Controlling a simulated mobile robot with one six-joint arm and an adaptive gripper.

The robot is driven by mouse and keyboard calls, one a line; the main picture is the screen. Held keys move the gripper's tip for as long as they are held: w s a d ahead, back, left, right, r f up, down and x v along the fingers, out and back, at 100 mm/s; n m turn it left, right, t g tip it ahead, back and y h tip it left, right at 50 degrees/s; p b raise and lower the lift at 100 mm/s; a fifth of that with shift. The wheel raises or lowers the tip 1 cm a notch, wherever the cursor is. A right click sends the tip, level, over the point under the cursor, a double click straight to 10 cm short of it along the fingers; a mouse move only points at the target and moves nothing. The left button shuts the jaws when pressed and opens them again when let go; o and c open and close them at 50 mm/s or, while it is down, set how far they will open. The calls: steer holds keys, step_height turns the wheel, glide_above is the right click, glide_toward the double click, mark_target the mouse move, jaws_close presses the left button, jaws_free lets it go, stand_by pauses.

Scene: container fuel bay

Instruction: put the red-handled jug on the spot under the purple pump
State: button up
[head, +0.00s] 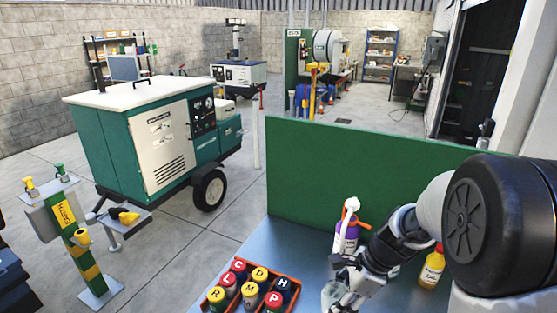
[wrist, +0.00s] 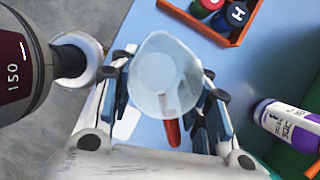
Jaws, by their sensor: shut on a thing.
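The jug (wrist: 165,75) is a translucent cup with a red handle (wrist: 172,132). In the wrist view it is between the fingers of my gripper (wrist: 168,92), which is shut on it, over the blue bench top. In the head view the jug (head: 330,295) shows only partly, at the bottom beside my gripper (head: 343,277). The purple pump bottle (head: 346,238) has a white pump top and stands just behind my gripper. It also shows in the wrist view (wrist: 288,124), right of the jug and apart from it. The spot under the pump cannot be made out.
An orange tray (wrist: 218,38) of several lettered, coloured bottles stands on the bench left of my gripper in the head view. A yellow bottle (head: 432,267) stands at the right, beside my arm. A green panel (head: 340,170) closes the bench's back.

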steer(key=f+n+g, duration=0.1)
steer(key=n, duration=0.1)
steer(key=a+f+n+g+b, duration=0.1)
steer(key=n, duration=0.1)
steer(key=f+n, duration=0.2)
steer(key=n, duration=0.1)
steer(key=shift+s+a+g, duration=0.15)
steer(key=shift+s+g, duration=0.05)
steer(key=shift+g, duration=0.2)
steer(key=f+n+h, duration=0.1)
steer(key=n, duration=0.2)
steer(key=f+n+g+h+b, duration=0.1)
steer(key=n, duration=0.1)
steer(key=f+n+g+h+b, duration=0.1)
steer(key=n, duration=0.2)
steer(key=shift+s+f+n, duration=0.2)
steer(key=shift+s+n, duration=0.1)
steer(key=shift+s, duration=0.1)
steer(key=n, duration=0.1)
steer(key=f+n+h, duration=0.1)
steer(key=n, duration=0.2)
steer(key=shift+s+d+f+g+h+b, duration=0.15)
steer(key=shift+d+g+h+b, duration=0.15)
steer(key=shift+d+b, duration=0.05)
